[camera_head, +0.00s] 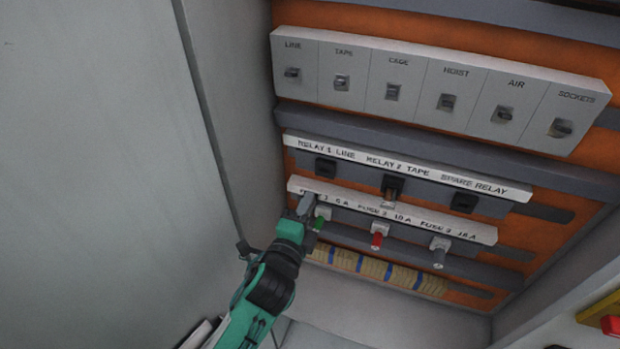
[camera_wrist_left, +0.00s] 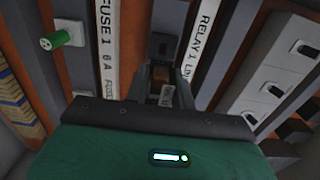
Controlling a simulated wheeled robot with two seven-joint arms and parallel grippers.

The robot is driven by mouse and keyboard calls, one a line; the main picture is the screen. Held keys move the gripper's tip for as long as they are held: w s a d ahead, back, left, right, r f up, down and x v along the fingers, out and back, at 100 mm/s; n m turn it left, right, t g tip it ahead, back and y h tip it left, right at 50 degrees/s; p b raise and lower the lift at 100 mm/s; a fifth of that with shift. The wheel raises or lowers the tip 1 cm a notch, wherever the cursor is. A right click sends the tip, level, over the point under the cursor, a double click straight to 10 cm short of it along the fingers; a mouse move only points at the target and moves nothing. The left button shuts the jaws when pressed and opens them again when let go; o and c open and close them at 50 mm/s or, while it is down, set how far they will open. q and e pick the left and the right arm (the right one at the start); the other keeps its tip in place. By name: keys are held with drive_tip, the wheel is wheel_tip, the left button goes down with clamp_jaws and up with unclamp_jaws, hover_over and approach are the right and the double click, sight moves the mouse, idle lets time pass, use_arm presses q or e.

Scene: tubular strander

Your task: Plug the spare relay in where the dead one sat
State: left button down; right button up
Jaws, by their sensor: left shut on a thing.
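The relay row has a label strip (camera_head: 400,163) reading RELAY 1 LINE, RELAY 2 TAPE and SPARE RELAY. The relay 1 socket (camera_head: 326,168) and the spare socket (camera_head: 464,202) look like bare black blocks. A relay (camera_head: 389,197) with a brownish body stands out from the relay 2 place. My left gripper (camera_head: 307,207) is below the relay 1 socket, in front of the fuse strip. In the left wrist view it is shut on a small relay (camera_wrist_left: 167,95), mostly hidden between the fingers. The relay 1 socket (camera_wrist_left: 163,46) shows beyond the fingertips, apart from them as far as I can tell.
Green (camera_head: 321,217), red (camera_head: 378,236) and grey (camera_head: 439,252) fuses stick out below the relays, the green one close beside my left gripper. A switch row (camera_head: 430,90) lies above. The cabinet's side wall (camera_head: 235,110) is close on the left.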

use_arm(q)
drive_tip(key=shift+w+d+r, duration=0.15)
drive_tip(key=shift+w+r, duration=0.1)
drive_tip(key=shift+s+r, duration=0.1)
drive_tip(key=shift+s, duration=0.2)
drive_tip(key=shift+w, duration=0.2)
drive_tip(key=shift+p+x, duration=0.35)
drive_tip(key=shift+x, duration=2.5)
use_arm(e)
drive_tip(key=s, duration=0.2)
drive_tip(key=s+r, duration=0.1)
drive_tip(key=shift+a, duration=0.3)
